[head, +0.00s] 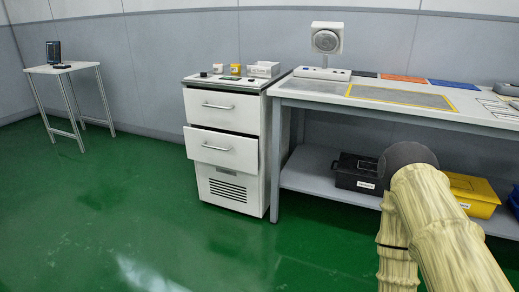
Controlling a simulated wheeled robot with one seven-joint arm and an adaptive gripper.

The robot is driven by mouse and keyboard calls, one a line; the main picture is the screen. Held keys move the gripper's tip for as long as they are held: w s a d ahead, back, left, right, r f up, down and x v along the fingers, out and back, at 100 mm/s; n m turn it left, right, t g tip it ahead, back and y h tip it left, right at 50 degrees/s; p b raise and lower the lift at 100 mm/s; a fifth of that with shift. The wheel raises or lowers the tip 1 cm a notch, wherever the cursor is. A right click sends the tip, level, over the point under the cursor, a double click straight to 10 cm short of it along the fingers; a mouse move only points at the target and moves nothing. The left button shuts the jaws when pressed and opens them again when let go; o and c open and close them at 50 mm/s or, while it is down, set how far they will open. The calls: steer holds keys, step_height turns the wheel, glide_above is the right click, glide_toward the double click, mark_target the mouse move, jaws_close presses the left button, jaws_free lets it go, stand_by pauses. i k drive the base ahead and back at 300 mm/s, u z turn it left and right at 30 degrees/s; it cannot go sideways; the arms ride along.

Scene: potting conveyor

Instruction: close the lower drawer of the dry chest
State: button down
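The dry chest (267,150) is a white cabinet standing on the green floor, left of the long workbench. Its lower drawer (240,153) is partly open: its front stands out from the body, with a dark gap along its top edge. A metal bar handle (215,147) is on that front. The upper drawer (242,113) above it has a similar handle and looks shut or nearly so. My arm shows at the lower right, in front of the workbench and well apart from the chest. My gripper is not in view.
The workbench (375,117) carries a white fan-like device (326,42) and coloured mats. Its lower shelf holds a black case (357,173) and a yellow bin (474,190). Small items stand on the chest. A small table (62,68) is far left. The floor before the chest is clear.

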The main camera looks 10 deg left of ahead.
mark_target(237, 151)
steer(key=z, duration=0.35)
steer(key=k, duration=0.15)
steer(key=u, duration=1.45)
steer(key=i, duration=1.35)
steer(key=z, duration=0.5)
steer(key=i, duration=0.55)
steer(key=z, duration=0.55)
